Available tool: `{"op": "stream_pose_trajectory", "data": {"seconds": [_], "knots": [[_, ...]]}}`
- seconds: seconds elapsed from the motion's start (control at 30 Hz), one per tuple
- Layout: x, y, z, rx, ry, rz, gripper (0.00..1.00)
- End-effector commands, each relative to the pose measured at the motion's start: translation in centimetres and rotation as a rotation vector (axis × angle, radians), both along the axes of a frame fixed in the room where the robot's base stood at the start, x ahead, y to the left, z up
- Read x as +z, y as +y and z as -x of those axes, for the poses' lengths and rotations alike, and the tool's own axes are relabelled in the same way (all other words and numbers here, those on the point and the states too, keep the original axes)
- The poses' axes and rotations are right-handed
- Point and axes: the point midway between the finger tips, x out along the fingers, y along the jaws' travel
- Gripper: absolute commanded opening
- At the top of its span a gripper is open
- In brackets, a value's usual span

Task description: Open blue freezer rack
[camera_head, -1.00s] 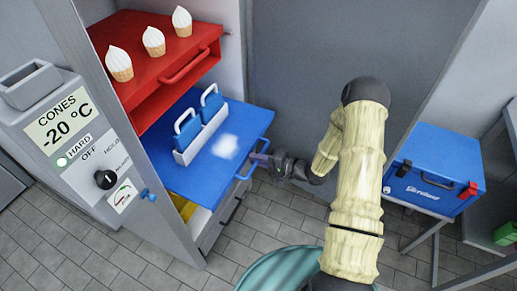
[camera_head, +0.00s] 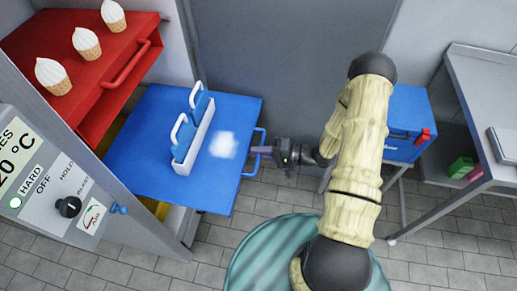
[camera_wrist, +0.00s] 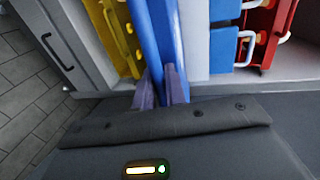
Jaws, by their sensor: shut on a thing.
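The blue freezer rack (camera_head: 170,120) is pulled out of the freezer cabinet in the head view, below the red rack. A white holder with two blue, white-handled pieces (camera_head: 190,128) and a white frosty patch (camera_head: 223,145) are on it. Its blue handle (camera_head: 255,160) is on the right edge. My gripper (camera_head: 262,150) is at that handle, shut on it. In the wrist view the purple fingers (camera_wrist: 161,88) close around a blue bar, and the exact contact is partly hidden.
The red rack (camera_head: 92,75) above holds three cones and also sticks out. A blue cooler box (camera_head: 408,122) stands on a stand behind my arm. A grey metal table (camera_head: 480,90) is at the right.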

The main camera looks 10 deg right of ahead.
Motion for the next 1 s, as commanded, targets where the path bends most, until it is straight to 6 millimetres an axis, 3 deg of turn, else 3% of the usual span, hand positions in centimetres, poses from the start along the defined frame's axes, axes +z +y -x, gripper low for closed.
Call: {"op": "stream_pose_trajectory", "data": {"seconds": [0.3,0.33,0.4,0.8,1.0], "knots": [[-0.2,-0.6,-0.1,-0.010,0.000,0.009,0.00],[-0.2,-0.6,-0.1,-0.010,0.000,0.009,0.18],[-0.1,-0.6,-0.1,-0.009,0.000,0.008,0.30],[-0.1,-0.3,0.0,-0.004,0.001,0.004,0.30],[0.2,-1.6,0.4,-0.006,0.000,0.005,0.30]]}}
